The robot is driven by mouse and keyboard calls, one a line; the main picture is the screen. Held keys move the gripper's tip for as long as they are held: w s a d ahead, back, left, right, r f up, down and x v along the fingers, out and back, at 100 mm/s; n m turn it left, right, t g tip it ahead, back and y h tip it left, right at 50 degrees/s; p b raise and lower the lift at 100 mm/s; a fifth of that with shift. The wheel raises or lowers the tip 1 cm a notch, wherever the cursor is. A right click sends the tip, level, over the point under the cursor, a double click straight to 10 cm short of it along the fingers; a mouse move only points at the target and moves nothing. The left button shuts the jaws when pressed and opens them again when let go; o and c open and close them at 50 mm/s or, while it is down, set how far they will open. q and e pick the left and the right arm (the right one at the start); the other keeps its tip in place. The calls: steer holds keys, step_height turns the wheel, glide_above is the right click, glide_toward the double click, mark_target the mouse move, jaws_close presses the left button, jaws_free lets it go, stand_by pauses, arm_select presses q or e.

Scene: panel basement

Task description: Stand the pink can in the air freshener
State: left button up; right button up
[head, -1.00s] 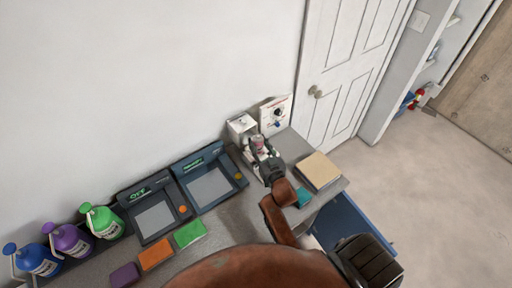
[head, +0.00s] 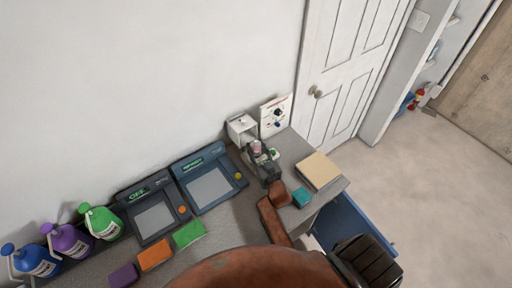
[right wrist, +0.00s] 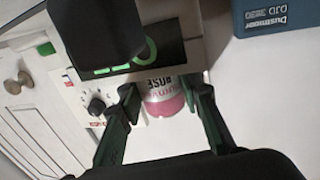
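The pink can (right wrist: 165,98) is between the two fingers of my right gripper (right wrist: 162,100) in the right wrist view, which looks upside down. Both fingers lie close against its sides. One end of the can is hidden behind a pale edge with a green display. In the head view the can (head: 256,147) is upright in my right gripper (head: 263,156), in front of a white open box (head: 242,129) that looks like the air freshener. The can appears outside the box, but its base is hidden. My left gripper is out of view.
A white dial panel (head: 277,114) stands right of the box. Two dark terminals (head: 209,185) are to the left, with several coloured blocks (head: 189,234) and spray bottles (head: 103,222). A beige slab (head: 318,171) and a teal block (head: 302,197) lie right of my arm.

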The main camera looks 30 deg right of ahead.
mark_target(258, 151)
steer(key=o, duration=0.4)
steer(key=shift+o, duration=0.2)
steer(key=shift+r, duration=0.2)
steer(key=s, duration=0.4)
steer(key=s+a, duration=0.1)
steer(key=s, duration=0.2)
steer(key=shift+f, duration=0.1)
steer(key=shift+s+a, duration=0.1)
steer(key=shift+s, duration=0.1)
